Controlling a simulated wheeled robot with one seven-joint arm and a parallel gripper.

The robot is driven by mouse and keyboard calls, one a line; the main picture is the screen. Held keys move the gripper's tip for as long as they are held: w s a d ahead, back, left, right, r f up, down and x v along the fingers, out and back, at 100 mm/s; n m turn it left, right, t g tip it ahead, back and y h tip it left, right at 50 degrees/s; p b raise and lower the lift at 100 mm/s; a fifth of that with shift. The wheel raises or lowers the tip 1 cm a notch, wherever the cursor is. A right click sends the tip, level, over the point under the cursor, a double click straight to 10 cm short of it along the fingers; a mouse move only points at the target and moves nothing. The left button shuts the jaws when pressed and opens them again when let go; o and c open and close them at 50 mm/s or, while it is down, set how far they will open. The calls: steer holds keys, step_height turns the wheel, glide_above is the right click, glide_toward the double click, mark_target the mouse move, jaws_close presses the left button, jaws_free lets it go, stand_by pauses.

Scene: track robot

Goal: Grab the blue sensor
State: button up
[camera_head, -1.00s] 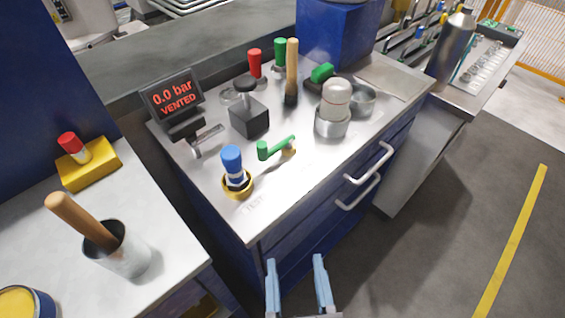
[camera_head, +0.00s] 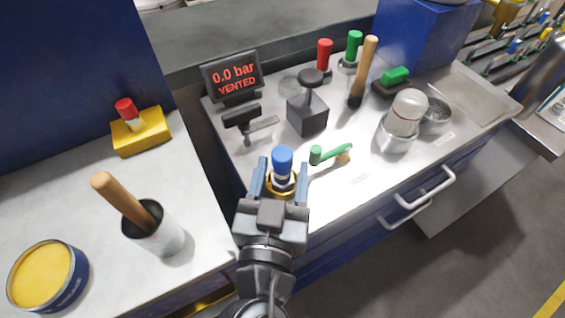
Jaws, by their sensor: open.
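The blue sensor (camera_head: 282,160) has a blue cap and a pale body with a dark band. It stands upright in a yellow ring-shaped holder (camera_head: 283,192) near the left front of the metal bench. My gripper (camera_head: 281,172) is open, with one finger to the left of the sensor and one to the right. I cannot tell whether either finger touches it. My gripper's body hides the front of the holder.
A green-handled valve (camera_head: 332,154) sits close to the right of the sensor. A black block with a knob (camera_head: 307,114) and a display reading 0.0 bar VENTED (camera_head: 232,77) stand behind. A glass-domed cup (camera_head: 403,122) is farther right. A wooden-handled tool (camera_head: 125,202) leans in a cup at left.

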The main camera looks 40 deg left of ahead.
steer(key=shift+w+a, duration=0.2)
steer(key=shift+w, duration=0.15)
steer(key=shift+f, duration=0.1)
jaws_close()
